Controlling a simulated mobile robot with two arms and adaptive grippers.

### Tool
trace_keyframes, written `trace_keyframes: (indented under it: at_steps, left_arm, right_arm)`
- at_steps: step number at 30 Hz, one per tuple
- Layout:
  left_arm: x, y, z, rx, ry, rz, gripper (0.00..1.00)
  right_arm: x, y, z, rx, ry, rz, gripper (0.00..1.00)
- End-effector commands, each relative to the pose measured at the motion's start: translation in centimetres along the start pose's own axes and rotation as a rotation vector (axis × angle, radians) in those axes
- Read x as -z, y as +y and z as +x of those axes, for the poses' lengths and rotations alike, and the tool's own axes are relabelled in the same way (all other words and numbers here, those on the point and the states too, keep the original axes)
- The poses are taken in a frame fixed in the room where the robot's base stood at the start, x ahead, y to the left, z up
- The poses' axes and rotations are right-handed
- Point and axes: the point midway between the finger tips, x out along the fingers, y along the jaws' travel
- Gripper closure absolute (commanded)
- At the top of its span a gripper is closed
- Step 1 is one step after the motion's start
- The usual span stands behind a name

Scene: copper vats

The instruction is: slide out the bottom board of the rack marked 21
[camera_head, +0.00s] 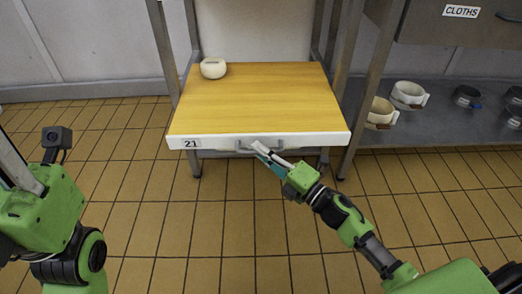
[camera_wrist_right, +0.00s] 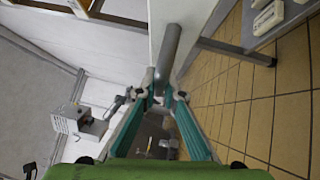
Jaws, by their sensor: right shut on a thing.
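The wooden-topped board (camera_head: 260,95) has a white front edge with the label 21 (camera_head: 192,143) at its left end. Its front part stands out ahead of the rack's front posts (camera_head: 163,45). A grey bar handle (camera_head: 246,150) is on the front edge; it also shows in the wrist view (camera_wrist_right: 168,55). My right gripper (camera_head: 264,151) is shut on this handle, and its fingers close around the bar in the wrist view (camera_wrist_right: 160,95). My left arm shows at the left, but its gripper is out of view.
A white round pot (camera_head: 213,68) stands on the board at its back left. At the right, a grey shelf (camera_head: 440,125) holds pale cups (camera_head: 408,95) and dark items, under a drawer marked CLOTHS (camera_head: 461,11). The tiled floor (camera_head: 230,215) in front is clear.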

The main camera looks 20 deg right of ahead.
Motion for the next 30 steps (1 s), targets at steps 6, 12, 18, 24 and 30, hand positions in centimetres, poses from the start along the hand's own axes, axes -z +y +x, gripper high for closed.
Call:
trace_keyframes:
  at_steps: [6, 12, 18, 24, 30]
  left_arm:
    - [0.0, 0.0, 0.0, 0.000, 0.000, 0.000, 0.60]
    - [0.0, 0.0, 0.0, -0.001, 0.000, 0.000, 0.60]
    - [0.0, 0.0, 0.0, -0.001, 0.000, 0.001, 0.60]
    - [0.0, 0.0, 0.0, -0.001, 0.001, 0.001, 0.60]
    - [0.0, 0.0, 0.0, 0.000, 0.001, 0.000, 0.60]
  right_arm:
    - [0.0, -0.1, 0.0, 0.001, 0.000, 0.000, 0.74]
    - [0.0, 0.0, 0.0, 0.001, 0.000, 0.000, 0.74]
    - [0.1, -0.2, -1.4, 0.003, 0.000, 0.002, 0.74]
    - [0.1, -0.2, -5.3, 0.006, -0.001, 0.002, 0.74]
    - [0.1, -0.2, -9.2, 0.005, -0.001, 0.002, 0.74]
